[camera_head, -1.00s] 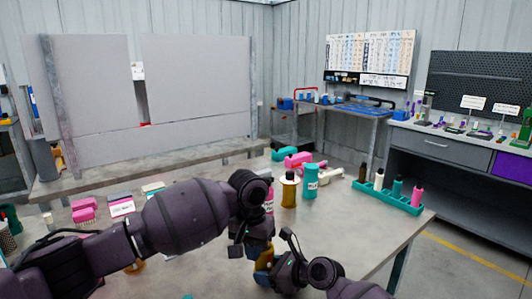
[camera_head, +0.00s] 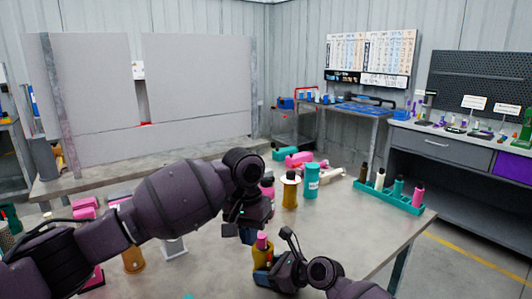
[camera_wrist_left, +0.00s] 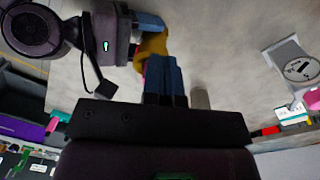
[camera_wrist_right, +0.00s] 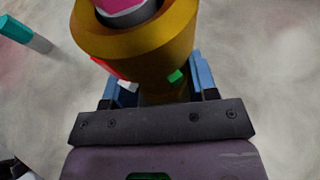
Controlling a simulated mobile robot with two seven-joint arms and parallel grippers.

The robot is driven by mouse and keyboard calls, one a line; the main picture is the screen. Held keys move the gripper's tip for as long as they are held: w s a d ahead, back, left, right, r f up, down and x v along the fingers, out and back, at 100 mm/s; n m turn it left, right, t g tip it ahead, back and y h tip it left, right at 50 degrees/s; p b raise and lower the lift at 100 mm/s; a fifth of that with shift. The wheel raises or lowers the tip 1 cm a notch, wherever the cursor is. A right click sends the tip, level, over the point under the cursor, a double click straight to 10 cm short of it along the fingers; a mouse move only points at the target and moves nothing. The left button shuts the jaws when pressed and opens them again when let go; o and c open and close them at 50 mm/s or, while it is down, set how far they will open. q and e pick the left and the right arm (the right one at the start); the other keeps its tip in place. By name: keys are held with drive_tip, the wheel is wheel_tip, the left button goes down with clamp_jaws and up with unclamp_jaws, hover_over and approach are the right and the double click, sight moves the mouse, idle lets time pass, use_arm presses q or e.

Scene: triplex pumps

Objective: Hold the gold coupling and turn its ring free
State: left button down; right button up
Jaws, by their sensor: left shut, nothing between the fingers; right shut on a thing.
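The gold coupling (camera_head: 262,256) stands upright near the table's front, with a pink part (camera_head: 262,241) in its top. In the right wrist view the coupling (camera_wrist_right: 146,50) has a wide flared gold collar with small red, white and green marks. My right gripper (camera_head: 270,273) is shut on its lower body. My left gripper (camera_head: 240,234) is shut and empty, above and to the left of the coupling, apart from it in the head view. In the left wrist view my blue fingers (camera_wrist_left: 165,80) are together and partly cover the coupling (camera_wrist_left: 152,46).
A teal rack (camera_head: 402,205) with several bottles is at the right. A gold-brown piece (camera_head: 133,260) and a grey stand (camera_head: 174,247) are at the left. The table's front right is clear.

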drive_tip(key=shift+s+d+f, duration=0.1)
drive_tip(key=shift+d+f, duration=0.1)
drive_tip(key=shift+f, duration=0.2)
drive_tip(key=o, duration=0.9)
drive_tip(key=shift+c, duration=0.2)
drive_tip(key=o, duration=0.4)
drive_tip(key=shift+r, duration=0.1)
drive_tip(key=shift+c, duration=0.2)
drive_tip(key=shift+r, duration=0.1)
